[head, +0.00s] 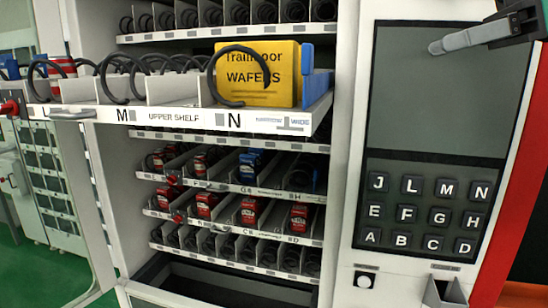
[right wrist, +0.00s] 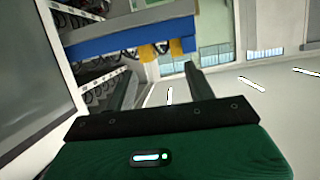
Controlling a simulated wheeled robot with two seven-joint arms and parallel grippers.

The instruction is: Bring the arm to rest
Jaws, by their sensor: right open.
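My right gripper (head: 452,42) is at the top right of the head view, in front of the vending machine's dark screen panel (head: 420,95). Only part of it shows there, with one grey finger pointing left. In the right wrist view (right wrist: 160,75) its two dark fingers stand apart with nothing held between them. A yellow wafers box (head: 265,92) stands upright in lane N of the pulled-out upper shelf (head: 165,118), behind a black coil (head: 213,75). The right gripper is apart from the box.
Below the screen is a lettered keypad (head: 425,215). Lower shelves hold several small red items (head: 205,205) and a blue one (head: 250,165). The upper shelf juts out to the left of the panel. Green floor (head: 50,270) shows at the lower left.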

